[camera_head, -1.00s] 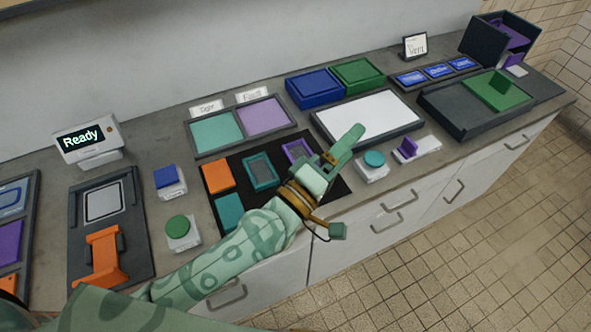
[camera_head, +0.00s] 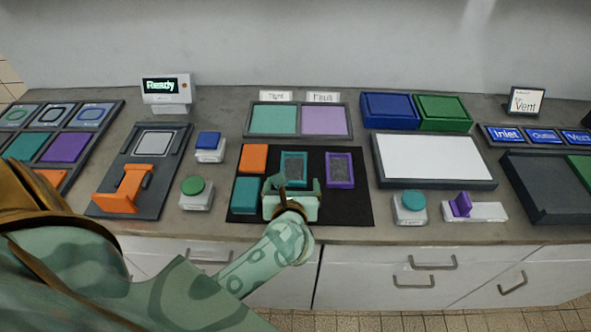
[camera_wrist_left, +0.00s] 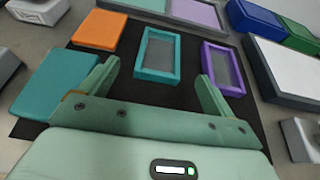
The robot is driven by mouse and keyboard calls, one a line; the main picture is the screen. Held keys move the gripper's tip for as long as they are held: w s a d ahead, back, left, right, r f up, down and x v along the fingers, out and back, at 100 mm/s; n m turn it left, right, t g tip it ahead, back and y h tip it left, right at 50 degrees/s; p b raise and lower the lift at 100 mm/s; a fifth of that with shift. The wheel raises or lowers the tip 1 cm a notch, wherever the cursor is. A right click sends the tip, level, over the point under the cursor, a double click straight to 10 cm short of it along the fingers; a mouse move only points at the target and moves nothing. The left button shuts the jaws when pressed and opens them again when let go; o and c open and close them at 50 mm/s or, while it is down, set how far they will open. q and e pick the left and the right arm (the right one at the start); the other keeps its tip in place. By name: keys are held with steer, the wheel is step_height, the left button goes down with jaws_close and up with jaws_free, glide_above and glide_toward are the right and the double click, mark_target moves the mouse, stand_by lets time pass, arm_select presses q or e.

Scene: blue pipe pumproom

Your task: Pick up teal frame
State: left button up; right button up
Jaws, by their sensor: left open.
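The teal frame (camera_head: 293,156) is a rectangular ring with a grey centre, lying on the black mat (camera_head: 353,215). In the left wrist view the teal frame (camera_wrist_left: 145,56) lies ahead of the fingers, left of centre. My left gripper (camera_head: 292,182) is open just in front of the frame, pointing at it; its jaws (camera_wrist_left: 157,80) are spread and empty in the wrist view. A purple frame (camera_head: 340,182) lies to the right on the mat. An orange block (camera_head: 253,158) and a solid teal block (camera_head: 245,190) lie to the left. My right gripper is not seen.
Behind the mat stands a two-part tray (camera_head: 299,134) with teal and purple pads. A white panel (camera_head: 430,156) is to the right. Buttons stand on both sides, including a green one (camera_head: 194,185) and a teal one (camera_head: 411,202). An orange-handled device (camera_head: 125,187) is further left.

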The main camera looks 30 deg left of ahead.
mark_target(294, 172)
arm_select(q)
steer(key=b+x, duration=0.1)
steer(key=x, duration=0.6)
steer(key=shift+d, duration=0.15)
steer(key=shift+s, duration=0.1)
steer(key=c, duration=1.1)
